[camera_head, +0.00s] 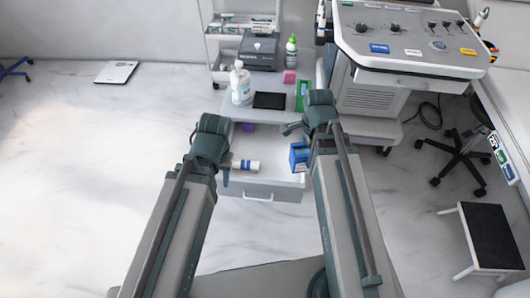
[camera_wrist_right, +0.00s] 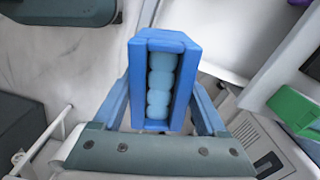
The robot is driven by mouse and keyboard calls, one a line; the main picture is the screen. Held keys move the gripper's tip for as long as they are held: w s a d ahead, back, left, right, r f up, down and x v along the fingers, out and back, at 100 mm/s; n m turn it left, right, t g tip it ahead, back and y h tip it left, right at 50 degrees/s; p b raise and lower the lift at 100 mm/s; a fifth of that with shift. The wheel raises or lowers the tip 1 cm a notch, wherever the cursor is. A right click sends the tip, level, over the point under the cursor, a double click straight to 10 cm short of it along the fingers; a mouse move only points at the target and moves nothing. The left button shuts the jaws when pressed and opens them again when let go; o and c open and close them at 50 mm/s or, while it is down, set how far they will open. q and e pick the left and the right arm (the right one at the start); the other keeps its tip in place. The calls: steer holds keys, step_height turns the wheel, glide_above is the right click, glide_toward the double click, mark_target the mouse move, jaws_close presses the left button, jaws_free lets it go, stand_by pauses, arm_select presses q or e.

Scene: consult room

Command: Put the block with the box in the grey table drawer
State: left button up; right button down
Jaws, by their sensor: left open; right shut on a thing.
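The grey table's drawer (camera_head: 262,190) stands open in the head view. A purple block (camera_head: 247,127) is at the back of it. A white cylinder with a blue band (camera_head: 246,165) shows over the drawer, beside my left gripper (camera_head: 228,170), which is open. My right gripper (camera_wrist_right: 160,105) is shut on a blue box (camera_wrist_right: 138,75) with light-blue round shapes in its open face. The blue box (camera_head: 298,158) also shows at the drawer's right side in the head view. A pink block (camera_head: 290,76) stands on the tabletop behind. My left fingertips are partly hidden.
The tabletop holds a pump bottle (camera_head: 241,85), a dark flat pad (camera_head: 269,100), a green holder (camera_head: 301,95) and a green-capped bottle (camera_head: 291,52). A machine cart (camera_head: 375,95) stands to the right, near a black wheeled base (camera_head: 455,145). The left floor is mostly clear.

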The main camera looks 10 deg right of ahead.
steer(key=w+a+f+m+b, duration=0.3)
steer(key=w+a+f+b, duration=0.3)
steer(key=w+f, duration=0.3)
steer(key=f+b, duration=0.1)
steer(key=b, duration=0.1)
steer(key=f+b, duration=0.3)
steer(key=b, duration=0.1)
steer(key=shift+w+d+f, duration=0.25)
steer(key=shift+w+f, duration=0.05)
steer(key=shift+f, duration=0.05)
step_height(320, 180, down, 4)
steer(key=b, duration=0.4)
steer(key=shift+r, duration=0.15)
jaws_free()
